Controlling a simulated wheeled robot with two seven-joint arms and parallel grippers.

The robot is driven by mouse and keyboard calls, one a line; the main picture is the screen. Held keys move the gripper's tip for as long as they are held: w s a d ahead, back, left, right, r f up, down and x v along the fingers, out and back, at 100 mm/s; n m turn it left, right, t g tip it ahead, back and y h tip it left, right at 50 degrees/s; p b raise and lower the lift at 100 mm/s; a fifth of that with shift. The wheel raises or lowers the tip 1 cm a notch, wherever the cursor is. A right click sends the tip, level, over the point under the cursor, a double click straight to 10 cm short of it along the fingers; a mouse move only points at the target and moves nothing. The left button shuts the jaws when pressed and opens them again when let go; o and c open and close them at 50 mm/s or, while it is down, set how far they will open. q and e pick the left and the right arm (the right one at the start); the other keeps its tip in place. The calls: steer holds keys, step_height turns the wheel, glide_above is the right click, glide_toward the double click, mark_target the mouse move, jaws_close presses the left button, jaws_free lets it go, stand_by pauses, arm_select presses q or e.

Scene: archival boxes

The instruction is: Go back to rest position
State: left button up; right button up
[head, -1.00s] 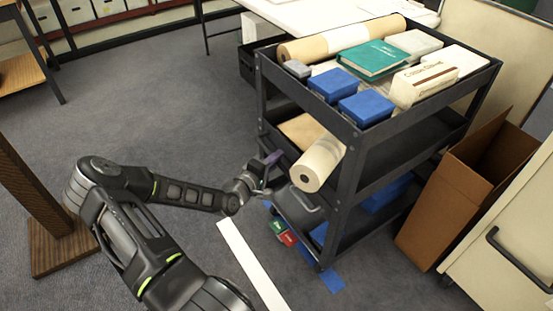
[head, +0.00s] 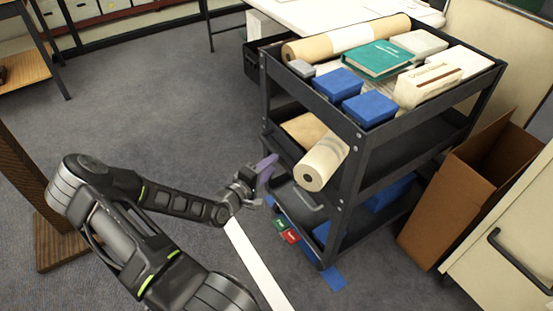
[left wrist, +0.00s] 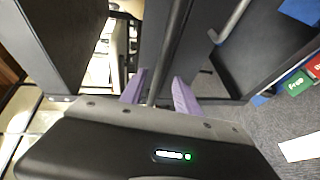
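My left gripper (head: 263,170) has purple fingers and is beside the near left corner of the black cart (head: 357,165), at about the height of its lower shelves. In the left wrist view the two purple fingers (left wrist: 160,90) stand apart, with no object clamped between them. A thin grey bar runs through the picture between them; I cannot tell whether it touches them. My left arm reaches forward and is bent at the elbow. My right gripper is not in view.
The cart holds a long paper roll (head: 345,40), blue boxes (head: 368,108) and a green book (head: 377,60); another roll (head: 322,164) sticks out below. An open cardboard box (head: 465,195) stands right. A wooden stand (head: 62,245) is at left. Carpet behind my arm is clear.

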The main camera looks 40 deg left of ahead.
arm_select(q)
steer(key=shift+s+d+r, duration=0.1)
steer(key=shift+s+r, duration=0.1)
steer(key=shift+s, duration=0.95)
